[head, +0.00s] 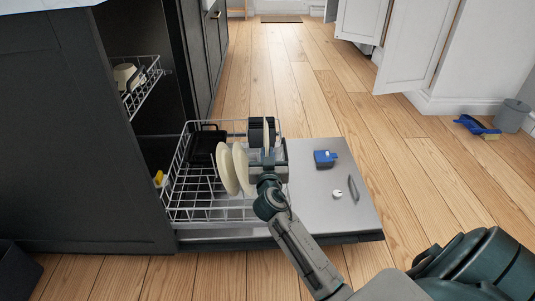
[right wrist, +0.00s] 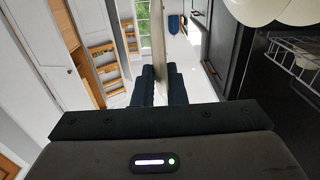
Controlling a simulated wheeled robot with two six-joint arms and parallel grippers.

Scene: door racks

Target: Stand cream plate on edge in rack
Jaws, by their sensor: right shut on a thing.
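My right gripper (head: 265,135) is shut on a cream plate (head: 267,140), which stands on edge between its fingers at the right side of the lower dishwasher rack (head: 185,205). In the right wrist view the held plate (right wrist: 163,45) shows as a thin edge between the dark fingers (right wrist: 155,85). Two other cream plates stand in the rack just left of it, one (head: 226,168) leftmost and one (head: 241,168) nearer the gripper. I cannot tell whether the held plate's lower edge touches the rack. My left gripper is not in view.
A black dish (head: 205,146) sits at the rack's back left. The open dishwasher door (head: 310,205) carries a blue box (head: 325,158). An upper rack (head: 146,80) holds pale dishes. A blue brush (head: 475,125) and grey bin (head: 511,116) stand right; the middle floor is clear.

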